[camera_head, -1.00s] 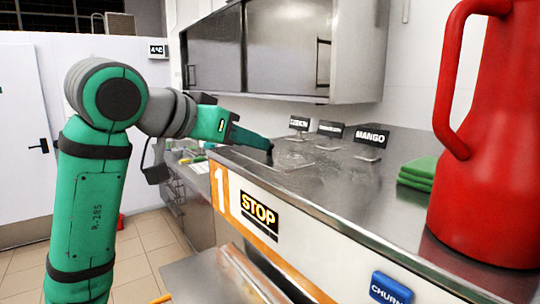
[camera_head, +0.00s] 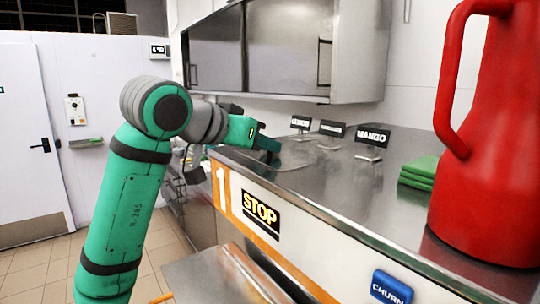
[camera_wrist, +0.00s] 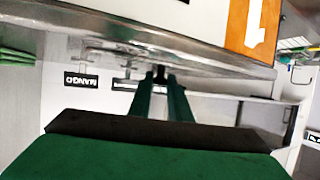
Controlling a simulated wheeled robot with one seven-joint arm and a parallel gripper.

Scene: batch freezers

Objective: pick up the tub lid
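My gripper (camera_head: 268,147) is over the left end of the steel counter top. In the wrist view my gripper (camera_wrist: 160,77) has two green fingers running to dark tips close together; I cannot tell whether a gap or something thin lies between them. A faint, clear flat shape (camera_head: 290,162) lies on the steel just right of the fingertips in the head view and may be the tub lid. Its edges are hard to make out, and the gripper hides part of that area. I cannot tell whether the fingers touch it.
The freezer's steel top (camera_head: 335,190) carries name signs, one reading MANGO (camera_head: 372,135), along the back. Folded green cloths (camera_head: 420,172) and a big red jug (camera_head: 490,150) stand at the right. A steel wall cabinet (camera_head: 285,50) hangs above. The middle of the top is clear.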

